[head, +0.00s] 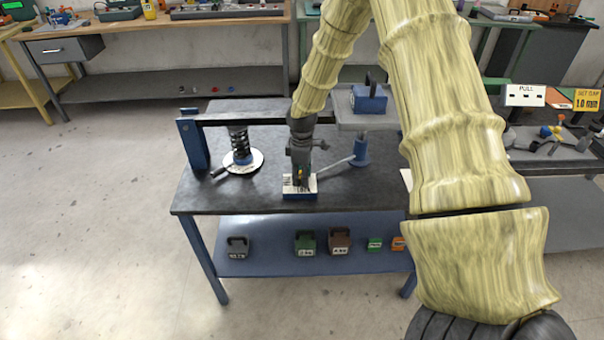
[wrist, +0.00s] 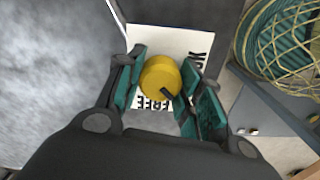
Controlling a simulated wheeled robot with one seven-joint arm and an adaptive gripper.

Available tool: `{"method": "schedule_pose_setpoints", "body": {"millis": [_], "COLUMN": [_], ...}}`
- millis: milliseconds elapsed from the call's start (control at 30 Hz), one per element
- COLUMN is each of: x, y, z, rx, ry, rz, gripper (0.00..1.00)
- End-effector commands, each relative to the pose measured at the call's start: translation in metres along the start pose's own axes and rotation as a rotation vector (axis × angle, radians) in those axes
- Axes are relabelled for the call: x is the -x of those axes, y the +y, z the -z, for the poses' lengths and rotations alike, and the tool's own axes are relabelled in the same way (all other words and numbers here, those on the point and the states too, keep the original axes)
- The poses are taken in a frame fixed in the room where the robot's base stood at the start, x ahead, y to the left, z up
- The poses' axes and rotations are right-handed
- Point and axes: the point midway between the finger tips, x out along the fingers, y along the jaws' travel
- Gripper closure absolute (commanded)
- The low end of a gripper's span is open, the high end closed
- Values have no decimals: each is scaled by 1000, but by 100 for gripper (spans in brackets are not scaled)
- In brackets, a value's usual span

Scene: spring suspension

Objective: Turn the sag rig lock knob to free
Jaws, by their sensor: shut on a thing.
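The yellow lock knob (wrist: 160,77) sits between the two teal finger pads of my gripper (wrist: 162,88) in the wrist view. The gripper is shut on it from both sides. A dark pointer on the knob points down and right in that view. A white label plate (wrist: 145,38) lies under the knob, with "FREE" below it and another word, partly hidden, at the upper right. In the head view, my gripper (head: 300,172) points down at the blue lock block (head: 300,196) at the front of the bench. The knob is mostly hidden there by the fingers.
The rig stands on a dark bench (head: 215,192) with a coil spring (head: 238,143) on a white disc at left. A grey platform (head: 366,122) carries a blue weight (head: 369,98). Several weights (head: 306,243) sit on the lower blue shelf (head: 270,265).

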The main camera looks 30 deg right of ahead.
Motion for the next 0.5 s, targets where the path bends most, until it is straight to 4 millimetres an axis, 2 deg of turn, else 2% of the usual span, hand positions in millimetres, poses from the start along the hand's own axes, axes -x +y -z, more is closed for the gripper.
{"method": "schedule_pose_setpoints", "body": {"millis": [500], "x": [2], "y": [2], "z": [1], "rx": [-479], "ry": [2], "rz": [-3], "gripper": [88]}}
